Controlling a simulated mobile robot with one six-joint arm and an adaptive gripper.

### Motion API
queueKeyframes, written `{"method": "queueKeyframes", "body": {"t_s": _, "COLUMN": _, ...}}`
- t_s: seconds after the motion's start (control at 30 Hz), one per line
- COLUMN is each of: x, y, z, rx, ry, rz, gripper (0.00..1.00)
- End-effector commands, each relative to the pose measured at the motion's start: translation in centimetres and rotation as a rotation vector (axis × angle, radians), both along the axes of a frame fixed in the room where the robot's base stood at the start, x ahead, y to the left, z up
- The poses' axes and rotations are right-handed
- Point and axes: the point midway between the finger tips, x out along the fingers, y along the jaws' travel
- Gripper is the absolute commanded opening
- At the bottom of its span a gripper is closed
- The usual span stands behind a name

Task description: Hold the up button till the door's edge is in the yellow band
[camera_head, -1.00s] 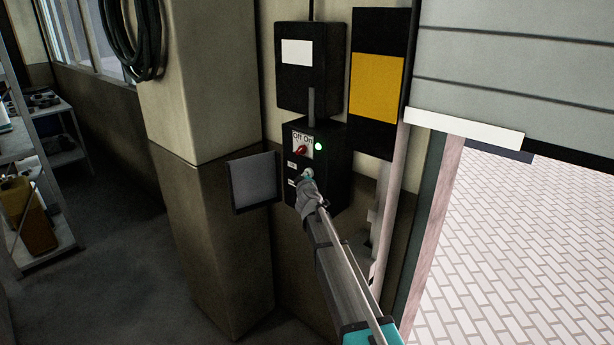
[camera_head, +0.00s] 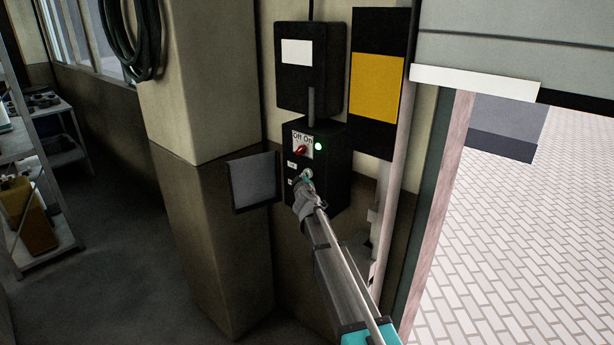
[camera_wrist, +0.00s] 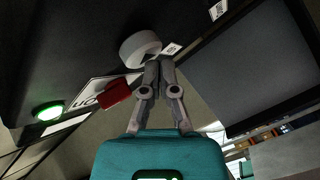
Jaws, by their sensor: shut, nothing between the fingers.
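My gripper (camera_head: 305,180) is shut and empty, its fingertips at a pale round button on the black control box (camera_head: 334,165). In the wrist view the fingertips (camera_wrist: 158,64) overlap the edge of this white button (camera_wrist: 140,47) and look in contact; the label text is unreadable. The door (camera_head: 515,45) is partly raised, with a white strip (camera_head: 475,83) along its lower edge. The strip's left end appears level, in the picture, with the yellow band (camera_head: 376,88) on the black board (camera_head: 375,138).
A red switch (camera_head: 300,149) marked Off/On and a lit green lamp (camera_head: 318,146) sit above the button. A grey panel (camera_head: 253,182) sticks out left of the box. A pillar (camera_head: 215,230) and a shelf (camera_head: 45,240) stand further left. Brick paving shows beyond the doorway.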

Motion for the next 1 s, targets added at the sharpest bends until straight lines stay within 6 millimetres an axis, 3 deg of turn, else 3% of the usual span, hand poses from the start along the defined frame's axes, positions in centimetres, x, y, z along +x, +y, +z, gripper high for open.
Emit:
{"method": "queueKeyframes", "body": {"t_s": 0.67, "x": -0.8, "y": 0.6, "z": 0.0, "rx": 0.000, "ry": 0.000, "rz": 0.000, "gripper": 0.00}}
{"method": "queueKeyframes", "body": {"t_s": 1.0, "x": -2.4, "y": 1.8, "z": 0.0, "rx": 0.000, "ry": 0.000, "rz": 0.001, "gripper": 0.00}}
